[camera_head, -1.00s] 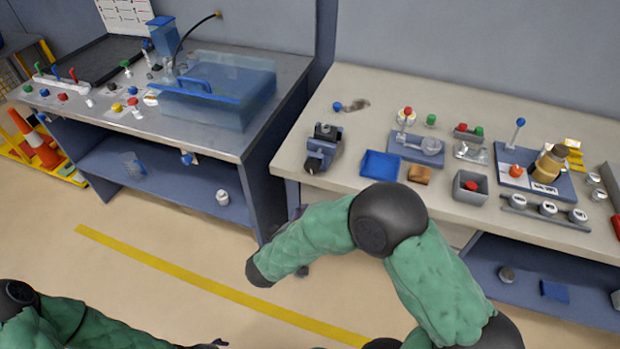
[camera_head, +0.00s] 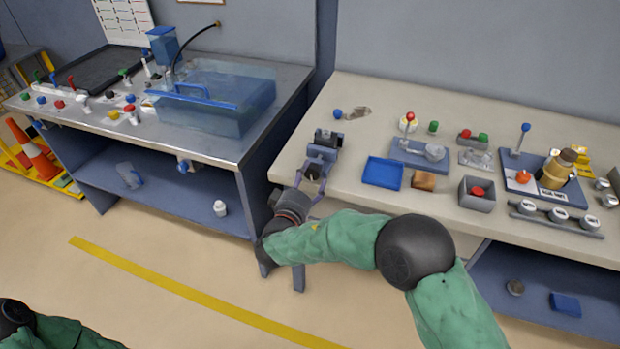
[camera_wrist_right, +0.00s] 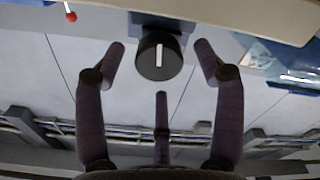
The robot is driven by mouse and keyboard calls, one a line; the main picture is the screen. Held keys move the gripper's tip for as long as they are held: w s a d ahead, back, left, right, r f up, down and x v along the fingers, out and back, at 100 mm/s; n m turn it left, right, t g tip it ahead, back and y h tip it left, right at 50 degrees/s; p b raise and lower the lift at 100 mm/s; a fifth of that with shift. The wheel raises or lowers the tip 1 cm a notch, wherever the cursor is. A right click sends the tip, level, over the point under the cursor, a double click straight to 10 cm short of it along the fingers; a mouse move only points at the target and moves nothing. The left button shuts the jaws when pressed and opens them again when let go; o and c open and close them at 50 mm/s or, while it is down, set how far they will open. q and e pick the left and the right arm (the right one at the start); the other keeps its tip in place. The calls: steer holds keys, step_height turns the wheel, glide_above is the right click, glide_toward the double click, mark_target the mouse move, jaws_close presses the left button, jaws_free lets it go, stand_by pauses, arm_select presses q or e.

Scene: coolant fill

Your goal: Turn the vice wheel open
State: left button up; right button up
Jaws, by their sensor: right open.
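The vice (camera_head: 325,143) is a dark, blue-grey block at the front left edge of the right bench. Its round black wheel (camera_head: 313,172) faces the front of the bench. In the right wrist view the wheel (camera_wrist_right: 159,57) shows a pale bar across its face. My right gripper (camera_head: 312,178) is open, with its fingers pointing at the vice. In the wrist view its fingertips (camera_wrist_right: 160,50) stand to the left and right of the wheel, with a visible gap on each side. My left gripper is out of view; only part of that arm shows at bottom left.
A blue tray (camera_head: 383,173) and a brown block (camera_head: 424,181) lie right of the vice. A small blue-knobbed part (camera_head: 338,114) lies behind it. The left bench (camera_head: 230,148) with a clear blue tank (camera_head: 215,100) stands across a narrow gap.

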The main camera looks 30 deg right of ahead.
steer(key=shift+x, duration=0.9)
steer(key=c, duration=1.2)
steer(key=shift+o, duration=0.2)
